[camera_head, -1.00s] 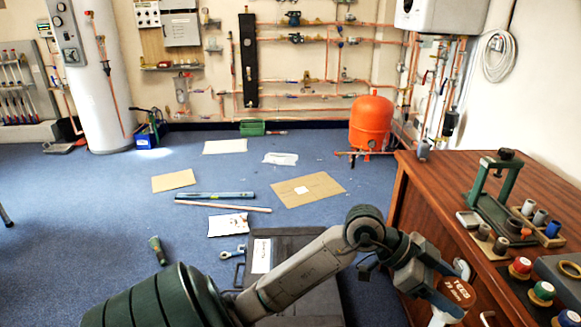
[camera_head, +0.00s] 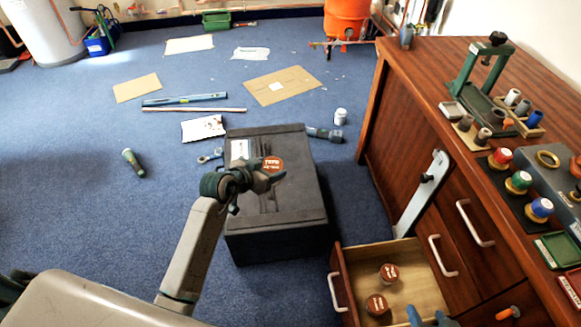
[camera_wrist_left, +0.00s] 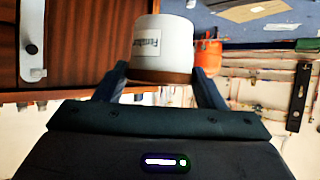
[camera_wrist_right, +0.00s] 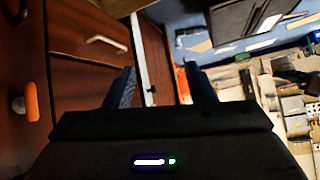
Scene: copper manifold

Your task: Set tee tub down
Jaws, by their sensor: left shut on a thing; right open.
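The tee tub is a white tub with a brown lid (camera_head: 272,165). Its white labelled side (camera_wrist_left: 161,45) fills the space between the fingers in the left wrist view. My left gripper (camera_head: 262,180) is shut on it over the black case (camera_head: 275,235); I cannot tell whether the tub touches the case top. My right gripper (camera_head: 430,318) is open and empty at the bottom of the head view, by the open drawer. Its two spread fingers (camera_wrist_right: 160,88) show in the right wrist view.
The open drawer (camera_head: 340,262) holds two brown-lidded tubs (camera_head: 388,273) (camera_head: 376,305). The wooden bench (camera_head: 440,70) bears a green stand (camera_head: 480,80) and coloured caps.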

